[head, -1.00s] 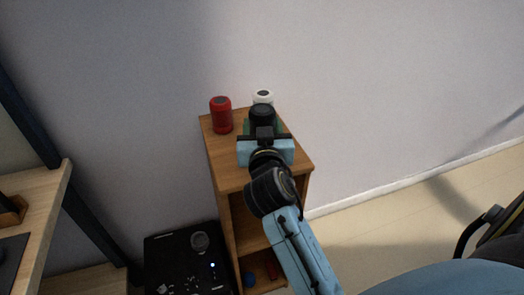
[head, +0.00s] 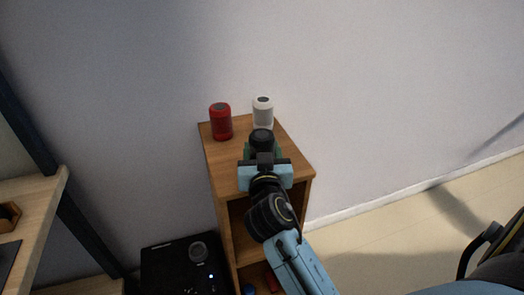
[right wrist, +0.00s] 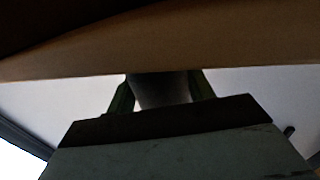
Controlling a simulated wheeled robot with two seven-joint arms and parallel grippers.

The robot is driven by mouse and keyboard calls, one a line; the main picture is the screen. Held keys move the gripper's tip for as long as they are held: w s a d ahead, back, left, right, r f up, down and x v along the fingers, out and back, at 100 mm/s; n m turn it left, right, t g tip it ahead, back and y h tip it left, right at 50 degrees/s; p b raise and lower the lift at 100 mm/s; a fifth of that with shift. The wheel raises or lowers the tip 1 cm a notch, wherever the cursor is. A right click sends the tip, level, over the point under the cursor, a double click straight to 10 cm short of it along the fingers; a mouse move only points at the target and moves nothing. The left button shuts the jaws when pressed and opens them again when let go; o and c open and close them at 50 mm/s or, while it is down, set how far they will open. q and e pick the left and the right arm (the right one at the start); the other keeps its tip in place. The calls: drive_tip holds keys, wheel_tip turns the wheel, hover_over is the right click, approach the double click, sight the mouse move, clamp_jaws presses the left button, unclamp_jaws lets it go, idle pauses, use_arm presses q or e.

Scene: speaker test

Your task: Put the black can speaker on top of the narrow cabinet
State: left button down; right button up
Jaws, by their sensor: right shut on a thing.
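The black can speaker (head: 262,137) is held in my right gripper (head: 263,149), over the front half of the wooden top of the narrow cabinet (head: 226,166). In the right wrist view its dark side (right wrist: 160,90) shows between the two green fingers, with a brown wooden edge across it. The gripper hides its lower part in the head view, so I cannot tell whether it touches the top. My left gripper is not in view.
A red speaker (head: 220,122) stands at the back left of the cabinet top, and a white speaker (head: 263,112) at the back right. A black box (head: 170,265) is at the cabinet's left. Wooden furniture (head: 32,205) is at the far left. A wall rises behind.

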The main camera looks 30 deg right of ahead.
drive_tip(key=shift+f, duration=0.1)
drive_tip(key=o, duration=1.1)
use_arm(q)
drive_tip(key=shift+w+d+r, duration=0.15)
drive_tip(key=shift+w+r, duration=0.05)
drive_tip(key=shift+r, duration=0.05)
use_arm(e)
drive_tip(key=shift+o, duration=0.2)
drive_tip(key=v, duration=0.4)
drive_tip(key=shift+s+a, duration=0.15)
drive_tip(key=shift+s, duration=0.1)
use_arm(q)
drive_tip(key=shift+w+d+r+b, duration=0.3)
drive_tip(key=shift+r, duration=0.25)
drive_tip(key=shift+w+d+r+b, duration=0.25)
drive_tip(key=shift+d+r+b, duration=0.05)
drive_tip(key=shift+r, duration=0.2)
use_arm(e)
drive_tip(key=v, duration=0.7)
